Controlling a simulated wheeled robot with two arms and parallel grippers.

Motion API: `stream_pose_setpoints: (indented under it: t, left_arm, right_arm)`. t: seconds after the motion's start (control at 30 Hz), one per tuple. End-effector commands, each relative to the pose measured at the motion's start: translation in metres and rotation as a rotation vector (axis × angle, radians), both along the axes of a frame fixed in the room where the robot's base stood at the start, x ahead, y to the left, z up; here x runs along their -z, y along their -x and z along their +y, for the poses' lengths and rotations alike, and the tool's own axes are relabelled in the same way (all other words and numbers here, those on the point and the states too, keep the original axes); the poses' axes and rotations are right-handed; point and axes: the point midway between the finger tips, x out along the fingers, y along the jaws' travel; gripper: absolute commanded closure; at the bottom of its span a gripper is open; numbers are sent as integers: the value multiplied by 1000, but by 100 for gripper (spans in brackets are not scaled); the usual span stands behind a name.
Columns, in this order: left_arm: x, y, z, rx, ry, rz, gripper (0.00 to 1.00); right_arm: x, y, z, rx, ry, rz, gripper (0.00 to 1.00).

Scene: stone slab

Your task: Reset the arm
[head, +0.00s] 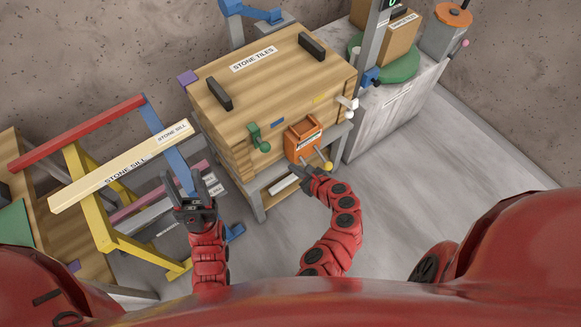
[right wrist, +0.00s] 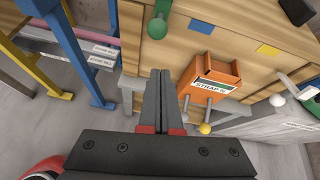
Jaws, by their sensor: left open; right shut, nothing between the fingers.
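My left gripper (head: 179,183) is open in the head view, in front of the trestle with the stone sill (head: 110,172) and left of the wooden crate (head: 235,117). Nothing shows between its fingers. My right gripper (head: 297,170) is low in front of the crate, just below the orange box (head: 302,140). In the right wrist view its fingers (right wrist: 160,75) are shut together and empty. They point toward the crate's front, left of the orange box (right wrist: 210,75), apparently apart from it.
The crate labelled STONE TILES stands on a grey stand, with a green knob (head: 258,138) on its front. A pale cabinet (head: 390,112) at right carries a green disc (head: 392,67) and a cardboard box (head: 397,35). The floor (head: 430,160) at right is clear.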

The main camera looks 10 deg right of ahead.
Motion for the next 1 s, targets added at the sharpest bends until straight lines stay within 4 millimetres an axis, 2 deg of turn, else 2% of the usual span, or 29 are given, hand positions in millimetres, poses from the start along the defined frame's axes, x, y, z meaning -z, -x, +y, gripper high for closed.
stream_pose_setpoints:
  t: [0.2,0.8,0.9,0.97,1.0]
  left_arm:
    - [2,0,0,0,0,0,50]
    - [3,0,0,0,0,0,50]
    - [6,0,0,0,0,0,50]
    - [10,0,0,0,0,0,50]
    - [14,0,0,0,0,0,50]
  right_arm:
    - [-4,7,-3,-2,-1,5,100]
    - [-4,7,-4,-1,3,4,100]
    - [7,7,-13,14,67,-4,100]
    - [20,7,-26,31,161,-19,100]
    - [31,7,-40,45,253,-32,100]
